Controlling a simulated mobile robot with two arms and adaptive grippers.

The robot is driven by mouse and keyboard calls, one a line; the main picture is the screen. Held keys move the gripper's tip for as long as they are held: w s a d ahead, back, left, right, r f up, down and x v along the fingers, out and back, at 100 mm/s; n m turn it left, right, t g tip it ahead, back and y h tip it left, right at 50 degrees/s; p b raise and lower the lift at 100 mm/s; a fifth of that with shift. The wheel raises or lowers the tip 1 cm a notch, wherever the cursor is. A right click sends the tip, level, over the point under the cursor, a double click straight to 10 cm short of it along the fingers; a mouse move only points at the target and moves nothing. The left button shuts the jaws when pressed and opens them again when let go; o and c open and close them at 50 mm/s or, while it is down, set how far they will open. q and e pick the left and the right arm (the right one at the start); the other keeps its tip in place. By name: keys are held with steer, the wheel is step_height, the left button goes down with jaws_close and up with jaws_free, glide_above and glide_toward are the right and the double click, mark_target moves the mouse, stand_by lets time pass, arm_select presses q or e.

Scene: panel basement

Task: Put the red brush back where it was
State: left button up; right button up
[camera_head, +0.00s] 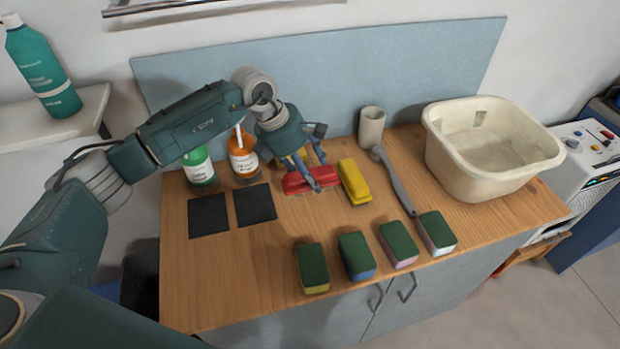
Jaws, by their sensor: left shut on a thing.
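The red brush (296,184) is at the back middle of the wooden worktop, left of a yellow brush (354,181). My left gripper (314,178) reaches down from above with its fingers around the red brush and is shut on it. The brush is at or just above the worktop; I cannot tell whether it touches. Another yellow item (291,160) shows partly behind my gripper, mostly hidden. My right gripper is not in view.
Two dark squares (254,205), a green bottle (199,170) and an orange bottle (243,158) are at left. Several sponges (357,256) line the front. A grey-handled brush (394,178), a cup (371,127) and a cream basin (490,150) are at right. The worktop's front left is clear.

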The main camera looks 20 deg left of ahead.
arm_select(q)
step_height(320, 180, down, 4)
steer(key=shift+r+p, duration=0.2)
steer(key=shift+p, duration=0.3)
steer(key=shift+f+b, duration=0.2)
steer(key=shift+b, duration=0.1)
steer(key=o, duration=1.1)
